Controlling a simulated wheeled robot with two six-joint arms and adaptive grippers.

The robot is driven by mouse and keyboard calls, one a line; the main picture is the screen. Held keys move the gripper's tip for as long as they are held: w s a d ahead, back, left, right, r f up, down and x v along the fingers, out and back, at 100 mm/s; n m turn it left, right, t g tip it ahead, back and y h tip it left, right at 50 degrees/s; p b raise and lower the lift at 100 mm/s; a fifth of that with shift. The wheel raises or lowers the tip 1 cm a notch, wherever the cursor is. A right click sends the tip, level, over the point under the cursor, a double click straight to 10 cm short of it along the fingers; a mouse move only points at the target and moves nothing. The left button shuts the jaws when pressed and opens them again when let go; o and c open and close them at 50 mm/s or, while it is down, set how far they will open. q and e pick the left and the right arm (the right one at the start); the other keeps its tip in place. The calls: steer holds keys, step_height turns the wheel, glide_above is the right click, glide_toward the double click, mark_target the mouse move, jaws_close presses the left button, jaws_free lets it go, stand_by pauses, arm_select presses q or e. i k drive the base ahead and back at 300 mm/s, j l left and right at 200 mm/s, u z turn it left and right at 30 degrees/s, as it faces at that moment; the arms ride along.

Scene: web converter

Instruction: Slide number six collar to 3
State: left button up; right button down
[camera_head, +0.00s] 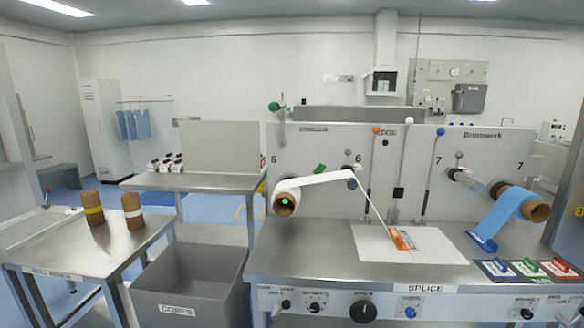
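Station 6 is the left side of the web converter's upright panel (310,142), with a black "6" printed at each side. A brown core roll (288,199) with a green dot on its end sits there, and white web (318,181) runs from it to a roller on the right. A small green piece (320,169) shows just above the web. I cannot tell which part is the number six collar, and no scale mark "3" is readable. Neither of my grippers is in view.
The steel splice table (300,250) holds a white plate (370,248) with an orange tool (399,239). Station 7 has a blue-web roll (537,210). A grey CORES bin (190,262) stands left, beside a roll bench (55,258) with two cores.

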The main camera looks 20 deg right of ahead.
mark_target(348, 152)
steer(key=z, duration=1.2)
